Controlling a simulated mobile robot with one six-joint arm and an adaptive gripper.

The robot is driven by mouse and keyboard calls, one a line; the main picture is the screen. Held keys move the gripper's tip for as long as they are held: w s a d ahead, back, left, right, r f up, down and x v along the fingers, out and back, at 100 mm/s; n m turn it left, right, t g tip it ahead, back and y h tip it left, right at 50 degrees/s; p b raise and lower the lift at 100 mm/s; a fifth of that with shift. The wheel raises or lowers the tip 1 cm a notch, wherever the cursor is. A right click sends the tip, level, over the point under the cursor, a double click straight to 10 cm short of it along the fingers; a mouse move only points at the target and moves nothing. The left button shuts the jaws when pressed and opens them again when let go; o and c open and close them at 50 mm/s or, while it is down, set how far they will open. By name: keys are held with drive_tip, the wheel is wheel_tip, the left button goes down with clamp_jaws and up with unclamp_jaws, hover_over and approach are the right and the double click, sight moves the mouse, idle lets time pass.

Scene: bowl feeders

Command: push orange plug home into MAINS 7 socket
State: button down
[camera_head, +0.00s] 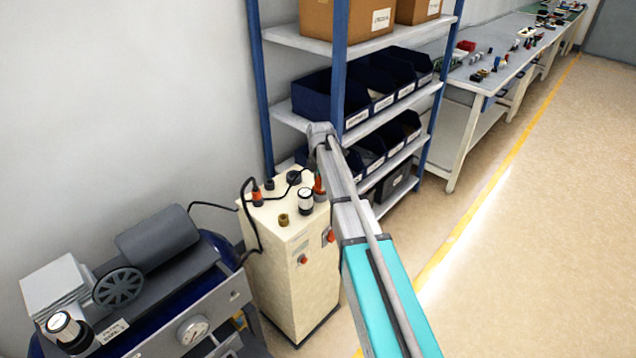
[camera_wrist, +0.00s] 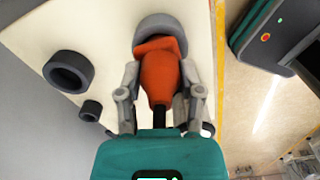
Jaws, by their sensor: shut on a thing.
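The orange plug (camera_wrist: 160,72) is between the two grey fingers of my gripper (camera_wrist: 159,80) in the wrist view, with a black piece behind it. Its front end overlaps the near edge of a round grey socket (camera_wrist: 168,22). How deep it sits is hidden. In the head view the orange plug (camera_head: 319,186) shows beside my arm, above the right side of the cream cabinet (camera_head: 285,255). My gripper is largely hidden there by the arm. No MAINS 7 label is readable.
Another orange-and-black plug (camera_head: 257,196) stands on the cabinet top with a black cable. A shelf rack (camera_head: 340,100) stands close behind; a compressor (camera_head: 150,270) is at left. Floor at right is clear.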

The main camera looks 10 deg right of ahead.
drive_tip(key=shift+f, duration=0.35)
idle(0.3)
drive_tip(key=shift+c, duration=0.8)
unclamp_jaws()
drive_tip(key=shift+o, duration=0.2)
drive_tip(key=shift+o, duration=0.6)
drive_tip(key=shift+r, duration=0.2)
drive_tip(key=shift+w+r+p, duration=0.1)
drive_tip(key=shift+r+p, duration=3.3)
drive_tip(key=shift+r, duration=0.1)
